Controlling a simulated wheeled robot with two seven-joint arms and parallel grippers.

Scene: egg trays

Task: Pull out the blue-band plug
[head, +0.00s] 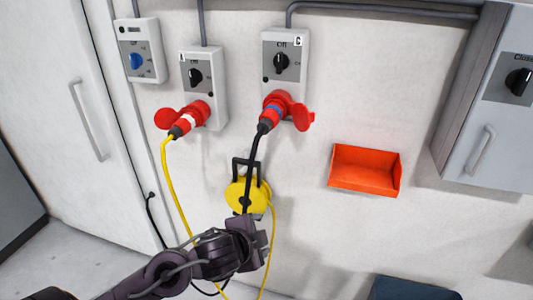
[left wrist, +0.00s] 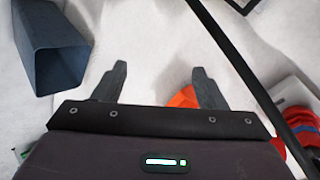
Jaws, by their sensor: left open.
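The blue-band plug (head: 271,111) is red with a blue ring and a black cable. It sits in the red socket under the right-hand switch box (head: 285,60), marked C. A red and blue striped part, seemingly this plug, shows at the right edge of the left wrist view (left wrist: 297,121). My left gripper (head: 260,240) is below the plug in the head view, apart from it. In the left wrist view its two fingers (left wrist: 159,72) are spread, with nothing between them. My right gripper is not in view.
A white-band plug (head: 186,122) with a yellow cable sits in the socket to the left. A yellow cable reel (head: 238,196) is behind my left wrist. An orange tray (head: 365,185) is on the wall at right. A dark blue bin (head: 410,290) stands at the bottom.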

